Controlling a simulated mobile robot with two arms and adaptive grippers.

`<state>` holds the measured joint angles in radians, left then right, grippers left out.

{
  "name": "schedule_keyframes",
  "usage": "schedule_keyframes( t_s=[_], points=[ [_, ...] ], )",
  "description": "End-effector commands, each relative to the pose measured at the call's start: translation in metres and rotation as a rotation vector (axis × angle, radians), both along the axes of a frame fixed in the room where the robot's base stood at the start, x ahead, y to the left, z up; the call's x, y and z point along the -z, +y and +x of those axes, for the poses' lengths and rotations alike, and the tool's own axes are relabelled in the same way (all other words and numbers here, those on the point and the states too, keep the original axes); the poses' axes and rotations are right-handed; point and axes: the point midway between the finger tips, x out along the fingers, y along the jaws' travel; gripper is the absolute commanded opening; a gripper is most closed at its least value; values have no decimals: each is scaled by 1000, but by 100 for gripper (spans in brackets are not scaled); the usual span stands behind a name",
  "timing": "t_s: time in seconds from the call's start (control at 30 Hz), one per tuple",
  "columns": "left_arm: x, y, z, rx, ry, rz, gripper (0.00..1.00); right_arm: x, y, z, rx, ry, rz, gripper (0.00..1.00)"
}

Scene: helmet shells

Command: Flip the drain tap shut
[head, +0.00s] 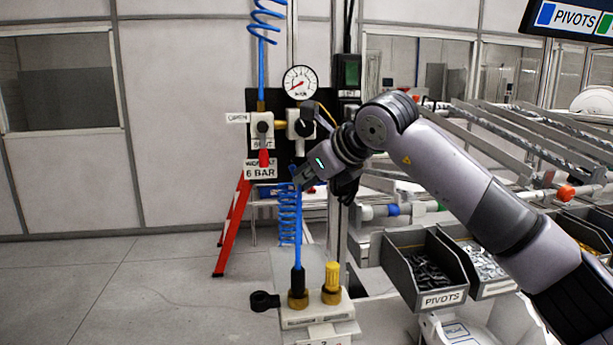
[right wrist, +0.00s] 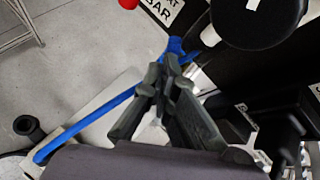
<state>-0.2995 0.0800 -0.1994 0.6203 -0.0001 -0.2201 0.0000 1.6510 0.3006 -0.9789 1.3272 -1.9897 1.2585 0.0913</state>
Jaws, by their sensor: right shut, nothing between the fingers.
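A black panel (head: 284,103) carries the air fittings in the head view. A valve with a red lever (head: 264,158) is on its left side, and the lever points down beside the SHUT label. A small blue piece (right wrist: 176,46) shows just beyond my fingertips in the right wrist view. I cannot tell whether it is the drain tap or a hose end. My right gripper (head: 298,174) is at the lower right of the panel; its fingers are shut and empty in the right wrist view (right wrist: 160,78). Contact is unclear. My left gripper is not in view.
A pressure gauge (head: 300,82) tops the panel. A coiled blue hose (head: 289,215) hangs below, above a block with brass fittings (head: 318,314). A pivots bin (head: 424,273) and racks stand at right. A red stand (head: 233,226) is behind. Floor at left is clear.

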Motion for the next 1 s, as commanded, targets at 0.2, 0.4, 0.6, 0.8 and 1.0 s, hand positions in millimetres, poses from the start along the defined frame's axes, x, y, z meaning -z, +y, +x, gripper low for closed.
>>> schedule_keyframes(
  t_s=[0.2, 0.4, 0.6, 0.8, 1.0],
  points=[
    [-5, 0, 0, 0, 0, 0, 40, -1, 5, -1, -1, -28, -131, 0],
    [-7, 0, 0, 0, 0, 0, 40, 1, 11, -2, -1, -58, -282, 0],
    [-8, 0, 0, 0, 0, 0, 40, 3, 15, -3, -1, -85, -424, 0],
    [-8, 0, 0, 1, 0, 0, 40, 6, 18, -4, 1, -110, -551, 0],
    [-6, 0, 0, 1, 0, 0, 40, 9, 21, -4, 1, -133, -664, 0]
  ],
)
